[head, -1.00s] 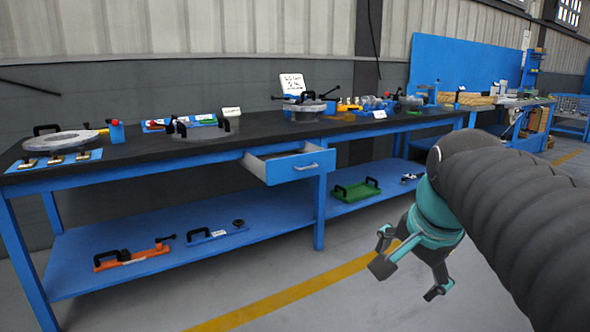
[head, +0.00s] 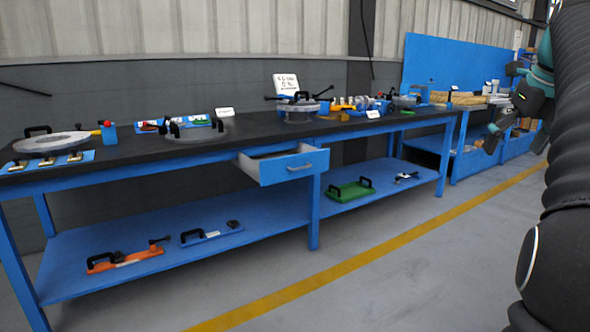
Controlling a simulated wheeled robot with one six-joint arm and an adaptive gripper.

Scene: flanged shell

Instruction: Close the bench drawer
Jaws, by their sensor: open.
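The bench drawer (head: 292,167) is blue with a grey handle (head: 300,167) on its front. It hangs under the tabletop near the middle of the long bench and is pulled partly out, so its inside shows behind the front. My gripper (head: 515,142) is at the right edge of the head view, raised to about tabletop height. It is open, with nothing seen between its fingers, and well apart from the drawer, to its right. My arm hides part of the gripper's surroundings.
The black-topped blue bench (head: 255,133) carries several fixtures and clear discs. Its lower shelf (head: 190,262) holds an orange tool (head: 125,259) and a green tray (head: 350,191). The grey floor in front is clear, with a yellow line (head: 290,291).

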